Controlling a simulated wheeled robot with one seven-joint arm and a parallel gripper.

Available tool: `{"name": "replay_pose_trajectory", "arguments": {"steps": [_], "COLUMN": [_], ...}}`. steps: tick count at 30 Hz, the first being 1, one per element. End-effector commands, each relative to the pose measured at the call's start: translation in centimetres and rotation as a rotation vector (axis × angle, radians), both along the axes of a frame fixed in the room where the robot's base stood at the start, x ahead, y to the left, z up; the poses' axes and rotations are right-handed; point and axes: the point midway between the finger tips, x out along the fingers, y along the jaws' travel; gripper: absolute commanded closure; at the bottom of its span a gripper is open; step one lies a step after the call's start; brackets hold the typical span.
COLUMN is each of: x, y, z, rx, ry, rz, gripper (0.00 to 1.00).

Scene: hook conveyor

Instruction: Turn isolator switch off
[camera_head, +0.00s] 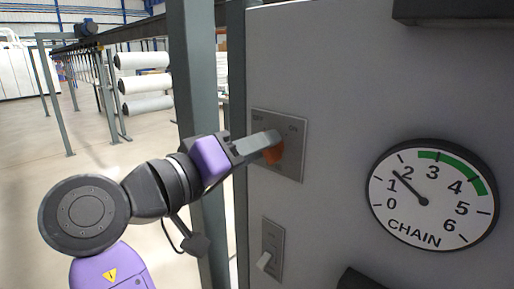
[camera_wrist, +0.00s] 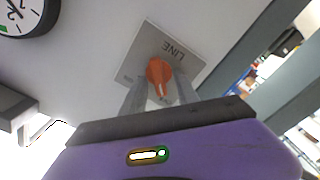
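The isolator switch is an orange rotary knob (camera_head: 274,152) on a grey square plate (camera_head: 292,166) on the panel's front, with "OFF" at the plate's upper left and "ON" at its upper right. In the wrist view the knob (camera_wrist: 158,71) carries a white line, and the plate reads "LINE". My gripper (camera_head: 268,142) reaches in from the left, with its fingertips at the knob. In the wrist view its two grey fingers (camera_wrist: 160,88) are apart, one on each side of the knob's lower part. I cannot tell whether they touch it. The fingers partly hide the knob in the head view.
A lever switch (camera_head: 270,248) with a white handle is below the plate. A round "CHAIN" gauge (camera_head: 432,196), its needle between 1 and 2, is to the right. A dark box (camera_head: 455,10) juts out above. A grey-green post (camera_head: 193,80) stands close behind my arm.

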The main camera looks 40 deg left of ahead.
Motion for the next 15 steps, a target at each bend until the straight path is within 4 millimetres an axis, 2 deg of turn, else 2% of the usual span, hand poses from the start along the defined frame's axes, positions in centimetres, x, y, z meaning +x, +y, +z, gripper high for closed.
{"name": "replay_pose_trajectory", "arguments": {"steps": [5, 15], "x": [-1.1, -6.3], "y": [0.2, 0.6], "z": [-0.2, -0.2], "rx": [0.001, 0.001], "ry": [0.000, -0.001], "rz": [0.001, 0.002], "gripper": [0.64, 0.64]}}
